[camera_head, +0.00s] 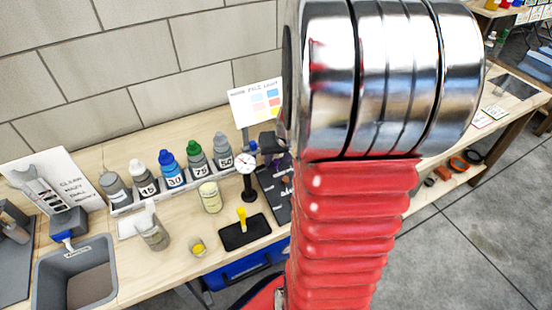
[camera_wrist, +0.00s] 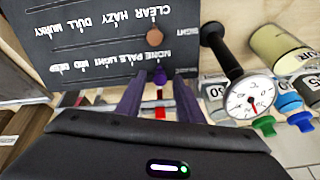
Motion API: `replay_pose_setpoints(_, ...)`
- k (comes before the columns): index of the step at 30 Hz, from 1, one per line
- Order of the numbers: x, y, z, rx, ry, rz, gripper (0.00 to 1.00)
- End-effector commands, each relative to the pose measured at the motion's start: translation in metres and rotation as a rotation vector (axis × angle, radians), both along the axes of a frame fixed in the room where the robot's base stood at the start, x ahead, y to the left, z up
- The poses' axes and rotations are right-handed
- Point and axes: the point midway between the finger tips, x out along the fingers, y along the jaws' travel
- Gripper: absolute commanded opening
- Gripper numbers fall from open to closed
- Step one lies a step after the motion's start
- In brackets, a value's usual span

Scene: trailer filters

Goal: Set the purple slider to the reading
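The purple slider (camera_wrist: 160,76) shows as a small knob at the lower edge of the dark board (camera_wrist: 85,40) in the wrist view. It stands near the NONE end of the upside-down row NONE, PALE, LIGHT, MED, DEEP. My gripper (camera_wrist: 160,84) is open, with one finger on each side of the knob and a visible gap. I cannot tell whether either finger touches it. In the head view my gripper (camera_head: 270,143) is small and dark over the board (camera_head: 272,196), and the slider is hidden. A colour card (camera_head: 257,102) with swatches stands behind.
A brown knob (camera_wrist: 154,37) sits on the board by the CLEAR row. A dial gauge (camera_wrist: 249,99) stands close on the right in the wrist view; it also shows in the head view (camera_head: 247,165). Several numbered bottles (camera_head: 172,170) line the bench. A black tray (camera_head: 243,232) lies in front.

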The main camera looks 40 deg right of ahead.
Motion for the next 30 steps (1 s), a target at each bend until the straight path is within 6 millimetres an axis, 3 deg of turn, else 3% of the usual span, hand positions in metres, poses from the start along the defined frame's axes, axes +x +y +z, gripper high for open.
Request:
replay_pose_setpoints(2, -0.0001, -0.0001, 0.0001, 0.000, 0.000, 0.000, 0.34)
replay_pose_setpoints(17, -0.0002, -0.0001, 0.0003, 0.000, 0.000, -0.001, 0.00)
replay_pose_setpoints(30, -0.0001, -0.0002, 0.0003, 0.000, 0.000, -0.001, 0.00)
